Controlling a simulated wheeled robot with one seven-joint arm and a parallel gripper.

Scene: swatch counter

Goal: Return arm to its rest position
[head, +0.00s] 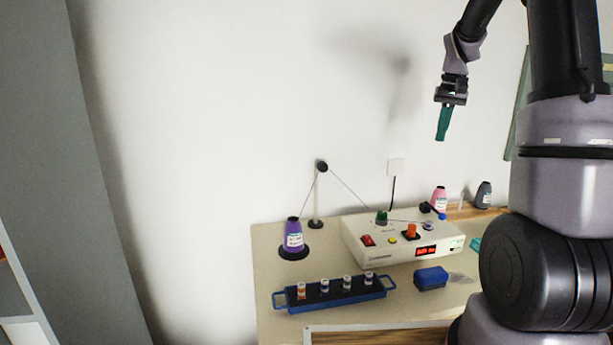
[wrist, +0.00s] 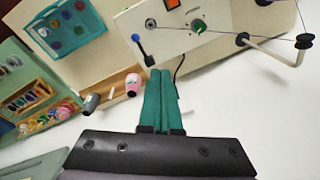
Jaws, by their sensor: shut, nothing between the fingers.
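My gripper (head: 442,124) is at the upper right of the head view, high above the counter (head: 268,262) and in front of the white wall. It points down with its teal fingers together and holds nothing. In the wrist view the teal fingers (wrist: 158,98) lie side by side with no object between them. The arm reaches up and out of the top of the head view, so part of it is hidden.
A white machine (head: 362,240) with a red display stands on the counter. A purple thread cone (head: 293,238), a blue rack (head: 330,295) with several small spools and a blue box (head: 431,278) are near it. A thread post (head: 317,200) rises behind. Air around the gripper looks clear.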

